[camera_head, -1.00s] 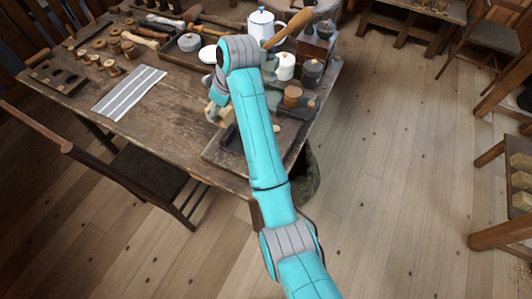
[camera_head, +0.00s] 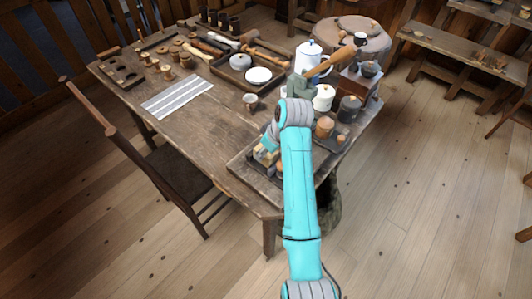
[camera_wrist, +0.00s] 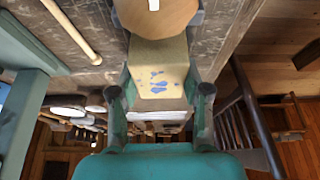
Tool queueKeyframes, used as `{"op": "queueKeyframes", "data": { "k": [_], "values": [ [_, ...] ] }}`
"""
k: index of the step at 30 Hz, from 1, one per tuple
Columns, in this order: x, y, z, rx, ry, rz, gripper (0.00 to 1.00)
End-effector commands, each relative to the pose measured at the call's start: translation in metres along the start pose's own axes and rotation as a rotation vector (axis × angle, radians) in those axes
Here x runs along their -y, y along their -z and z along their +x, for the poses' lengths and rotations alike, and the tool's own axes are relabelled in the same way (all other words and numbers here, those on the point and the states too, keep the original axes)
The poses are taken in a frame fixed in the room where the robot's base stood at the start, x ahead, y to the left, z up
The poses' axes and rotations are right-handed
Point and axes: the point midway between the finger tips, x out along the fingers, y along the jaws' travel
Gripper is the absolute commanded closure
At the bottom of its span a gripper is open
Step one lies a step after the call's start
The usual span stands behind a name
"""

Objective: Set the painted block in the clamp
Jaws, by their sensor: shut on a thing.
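My gripper (camera_wrist: 160,100) is shut on the painted block (camera_wrist: 158,78), a pale block with blue paint marks on its face. In the head view my gripper (camera_head: 266,148) and the block (camera_head: 263,158) are over the left part of a dark board at the table's near right corner. A round wooden piece (camera_wrist: 155,14) with a white spot shows at the block's far end; I cannot tell if they touch. A grey-green device (camera_head: 299,86), perhaps the clamp, stands behind my arm, partly hidden.
The dark board (camera_head: 240,168) lies by the table (camera_head: 200,125) edge. Jars, a white pot (camera_head: 308,58) and a grinder (camera_head: 362,82) crowd the right side. A striped cloth (camera_head: 178,96) lies left, with bare wood around it. A chair (camera_head: 170,180) stands at the front.

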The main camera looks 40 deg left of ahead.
Motion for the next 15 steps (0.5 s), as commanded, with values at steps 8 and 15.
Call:
{"op": "queueKeyframes", "data": {
  "k": [8, 15],
  "values": [
    [-0.0001, -0.0055, 0.0133, -0.001, -0.001, -0.001, 0.9],
    [0.0, -0.0066, 0.0161, -0.001, 0.0, -0.001, 0.5]
  ]
}}
